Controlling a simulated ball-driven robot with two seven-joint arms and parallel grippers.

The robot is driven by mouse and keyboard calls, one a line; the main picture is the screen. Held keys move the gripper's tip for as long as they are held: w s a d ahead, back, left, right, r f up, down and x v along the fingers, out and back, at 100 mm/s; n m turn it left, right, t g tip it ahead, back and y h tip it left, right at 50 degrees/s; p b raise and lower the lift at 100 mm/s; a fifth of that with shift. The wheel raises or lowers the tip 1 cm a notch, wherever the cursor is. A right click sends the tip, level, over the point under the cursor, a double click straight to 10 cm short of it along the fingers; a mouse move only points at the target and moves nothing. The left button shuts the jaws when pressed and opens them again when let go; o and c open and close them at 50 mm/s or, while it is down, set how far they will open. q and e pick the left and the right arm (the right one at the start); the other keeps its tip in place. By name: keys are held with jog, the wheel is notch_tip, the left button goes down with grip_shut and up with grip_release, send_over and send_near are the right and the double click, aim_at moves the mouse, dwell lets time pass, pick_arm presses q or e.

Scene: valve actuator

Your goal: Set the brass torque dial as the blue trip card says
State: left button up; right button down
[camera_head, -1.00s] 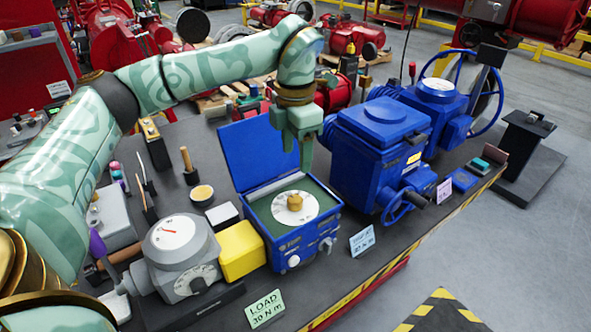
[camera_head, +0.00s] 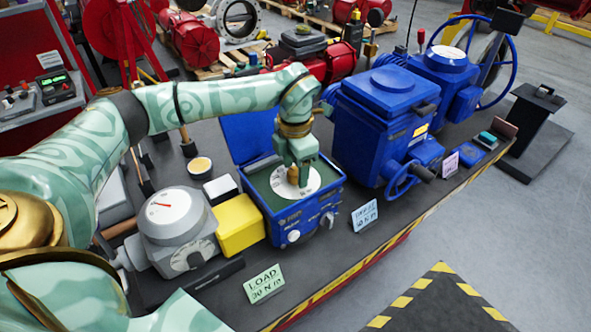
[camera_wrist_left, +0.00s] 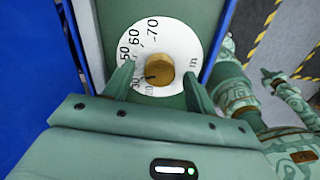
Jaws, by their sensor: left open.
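The brass torque dial (camera_head: 293,175) is a round knob on a white scale plate (camera_head: 314,178), inside the open blue box (camera_head: 282,220). In the left wrist view the brass dial (camera_wrist_left: 159,72) has a dark mark at its lower left, toward the 20 and 30 figures. My left gripper (camera_head: 297,180) is directly over the dial. Its open fingers (camera_wrist_left: 158,76) stand on either side of the knob; contact is unclear. The blue trip card (camera_head: 364,216) stands right of the box; its figure is too small to read surely. My right gripper is not seen.
A green LOAD card (camera_head: 264,284) stands at the table's front edge. A grey gauge unit (camera_head: 178,225) and yellow block (camera_head: 239,224) are left of the box. Blue valve actuators (camera_head: 383,120) stand close on its right, with a pink card (camera_head: 450,165) beyond.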

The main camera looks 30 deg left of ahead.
pick_arm(q)
jog(key=shift+f, duration=0.5)
jog(key=c, duration=1)
jog(key=shift+r, duration=0.1)
